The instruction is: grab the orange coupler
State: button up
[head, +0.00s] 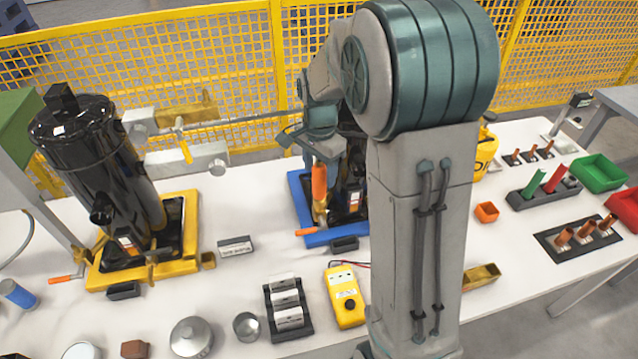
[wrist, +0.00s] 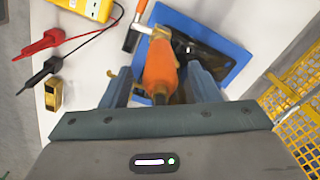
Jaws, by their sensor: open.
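The orange coupler (head: 319,182), with a brass-coloured lower end, stands roughly upright at the blue tray (head: 312,238). In the wrist view the coupler (wrist: 160,70) lies between the two fingers of my gripper (wrist: 161,88), its orange body reaching down toward the palm. My gripper (head: 317,155) is open and right above and around the coupler's upper part in the head view. Gaps seem to show beside the orange body, so I cannot tell of any contact. My own arm hides part of the blue tray and the dark machine on it.
A black cylinder compressor (head: 92,150) stands on a yellow tray (head: 190,225) at left. A yellow meter (head: 345,297) with leads lies in front of the blue tray. A yellow mesh fence (head: 200,60) runs behind the table.

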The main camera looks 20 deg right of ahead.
jog(key=shift+f, duration=0.55)
grip_shut()
jog(key=shift+r, duration=0.15)
